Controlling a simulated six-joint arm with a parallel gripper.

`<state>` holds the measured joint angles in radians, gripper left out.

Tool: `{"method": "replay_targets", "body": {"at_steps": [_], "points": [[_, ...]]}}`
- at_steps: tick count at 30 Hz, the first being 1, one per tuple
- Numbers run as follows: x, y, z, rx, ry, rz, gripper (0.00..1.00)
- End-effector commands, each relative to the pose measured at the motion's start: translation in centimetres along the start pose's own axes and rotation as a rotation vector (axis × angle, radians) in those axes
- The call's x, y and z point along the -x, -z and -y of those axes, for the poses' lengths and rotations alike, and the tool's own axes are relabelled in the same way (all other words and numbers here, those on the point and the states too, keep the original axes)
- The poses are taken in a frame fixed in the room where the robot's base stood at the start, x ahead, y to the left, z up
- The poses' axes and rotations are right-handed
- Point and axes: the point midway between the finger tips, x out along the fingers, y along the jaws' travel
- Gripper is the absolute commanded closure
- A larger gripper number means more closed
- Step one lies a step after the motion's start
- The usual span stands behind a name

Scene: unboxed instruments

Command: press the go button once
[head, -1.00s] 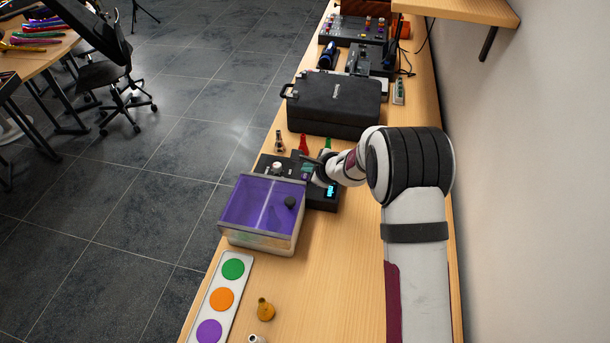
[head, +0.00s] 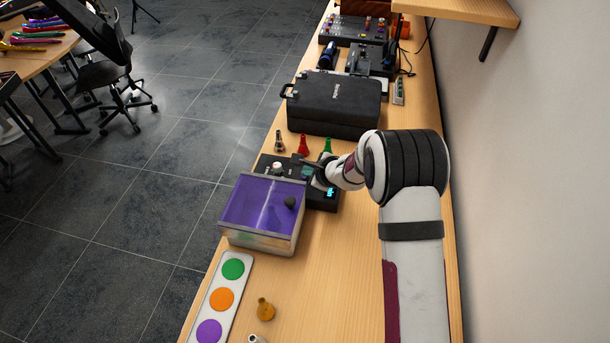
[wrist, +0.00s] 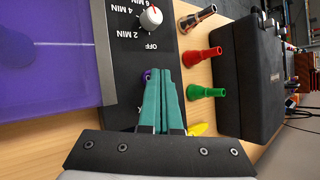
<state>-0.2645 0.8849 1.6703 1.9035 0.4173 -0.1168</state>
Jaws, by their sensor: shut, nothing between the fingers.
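I cannot read a go label. My gripper (wrist: 160,76) is shut and empty, its teal fingers over the panel. Whether they touch it, I cannot tell. In the head view my gripper (head: 307,163) is over the instrument.
The purple-lined tank (head: 241,236) adjoins the instrument. Red (wrist: 206,57) and green (wrist: 208,92) cones and a metallic one (wrist: 198,17) stand beyond, before a black case (head: 333,103). A strip with coloured discs (head: 213,317) and a brass piece (head: 265,309) lie nearer. The wall is right.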

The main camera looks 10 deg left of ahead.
Motion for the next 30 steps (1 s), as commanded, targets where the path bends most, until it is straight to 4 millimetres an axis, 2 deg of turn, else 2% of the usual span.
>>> {"method": "replay_targets", "body": {"at_steps": [18, 30], "points": [[-0.2, 0.2, -0.2, 0.001, -0.001, 0.000, 1.00], [0.9, -0.6, 0.6, 0.001, -0.001, -0.001, 1.00]]}}
